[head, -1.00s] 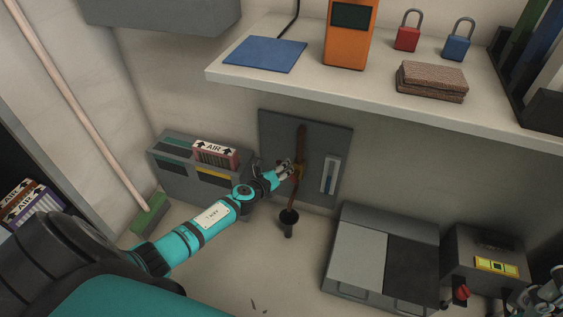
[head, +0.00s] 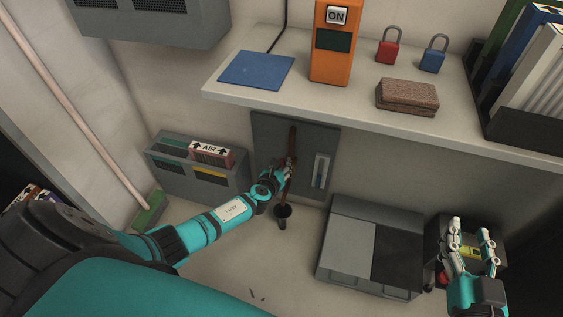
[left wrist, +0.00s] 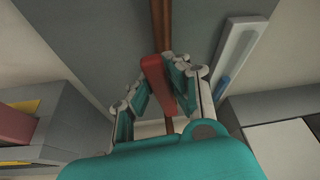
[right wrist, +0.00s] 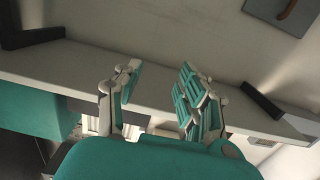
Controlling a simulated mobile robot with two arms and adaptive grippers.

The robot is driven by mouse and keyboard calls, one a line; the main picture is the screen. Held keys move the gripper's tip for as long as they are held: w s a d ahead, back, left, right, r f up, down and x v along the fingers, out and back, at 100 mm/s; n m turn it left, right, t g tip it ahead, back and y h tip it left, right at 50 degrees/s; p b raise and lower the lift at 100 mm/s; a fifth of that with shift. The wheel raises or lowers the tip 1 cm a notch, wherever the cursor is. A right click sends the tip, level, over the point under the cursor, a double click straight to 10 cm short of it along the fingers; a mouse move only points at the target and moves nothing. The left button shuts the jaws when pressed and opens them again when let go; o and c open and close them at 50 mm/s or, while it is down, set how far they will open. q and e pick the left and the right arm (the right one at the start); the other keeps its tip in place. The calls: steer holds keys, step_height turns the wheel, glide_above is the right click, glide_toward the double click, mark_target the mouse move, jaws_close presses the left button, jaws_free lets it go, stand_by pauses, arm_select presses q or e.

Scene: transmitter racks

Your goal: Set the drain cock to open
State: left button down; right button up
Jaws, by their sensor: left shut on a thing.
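The drain cock sits on a vertical brown pipe (head: 292,140) in front of a grey wall panel (head: 265,130). In the left wrist view its red handle (left wrist: 156,78) lies between the fingers of my left gripper (left wrist: 163,85), close to in line with the pipe (left wrist: 161,25) and slightly tilted. My left gripper (head: 288,172) is shut on this handle, and in the head view it hides most of the cock. My right gripper (head: 473,238) is open and empty at the right; its spread fingers also show in the right wrist view (right wrist: 158,88).
A gauge with a blue column (left wrist: 223,86) is right of the pipe. A grey bin (head: 200,180) is at left, a grey cabinet (head: 345,235) at right. A shelf (head: 340,100) juts out above.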

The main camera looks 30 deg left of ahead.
arm_select(q)
steer(key=shift+s+f+m+p, duration=0.15)
steer(key=shift+m+p, duration=0.25)
steer(key=shift+p, duration=0.1)
steer(key=shift+y, duration=0.3)
arm_select(e)
step_height(320, 180, down, 6)
steer(key=s+d+g+h, duration=0.1)
steer(key=s+g, duration=0.1)
steer(key=g, duration=0.2)
steer(key=shift+d, duration=0.25)
steer(key=shift+s+f, duration=0.1)
arm_select(q)
steer(key=c, duration=1.4)
jaws_free()
steer(key=shift+o, duration=0.8)
steer(key=shift+d, duration=0.1)
arm_select(e)
steer(key=shift+a, duration=0.1)
arm_select(q)
steer(key=v, duration=1.2)
